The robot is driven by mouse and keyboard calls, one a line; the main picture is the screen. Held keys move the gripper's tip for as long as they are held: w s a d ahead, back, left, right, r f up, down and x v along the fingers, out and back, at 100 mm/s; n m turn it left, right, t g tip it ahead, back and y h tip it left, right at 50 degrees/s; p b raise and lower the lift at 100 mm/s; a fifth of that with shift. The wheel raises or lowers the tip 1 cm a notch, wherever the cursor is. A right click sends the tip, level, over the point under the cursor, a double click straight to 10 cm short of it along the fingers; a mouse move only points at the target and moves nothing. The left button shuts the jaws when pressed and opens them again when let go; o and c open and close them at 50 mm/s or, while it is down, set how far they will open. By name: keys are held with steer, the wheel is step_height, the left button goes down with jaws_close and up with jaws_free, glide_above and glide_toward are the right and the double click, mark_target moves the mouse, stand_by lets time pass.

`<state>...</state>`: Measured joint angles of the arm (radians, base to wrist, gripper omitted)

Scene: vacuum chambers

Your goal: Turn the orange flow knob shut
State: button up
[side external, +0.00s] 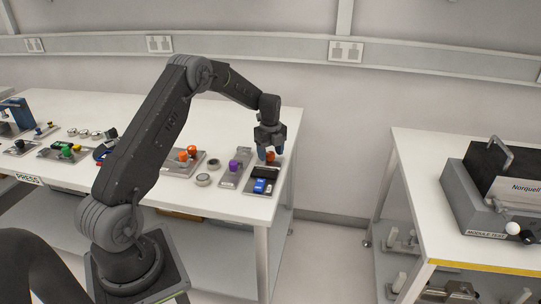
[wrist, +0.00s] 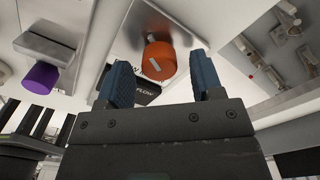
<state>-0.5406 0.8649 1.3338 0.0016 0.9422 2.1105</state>
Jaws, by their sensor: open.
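The orange flow knob (wrist: 160,61) is a round cap with a pale mark on its face, on a grey metal plate (wrist: 133,36). In the side view my gripper (side external: 268,153) points down at the right end of the bench, and the knob (side external: 271,157) is partly hidden by the fingers.
The bench's right edge is close. A second table (side external: 440,200) stands across a gap.

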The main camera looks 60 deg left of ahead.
steer(key=shift+f, duration=0.7)
steer(key=shift+c, duration=0.3)
steer(key=c, duration=0.9)
steer(key=shift+o, duration=0.2)
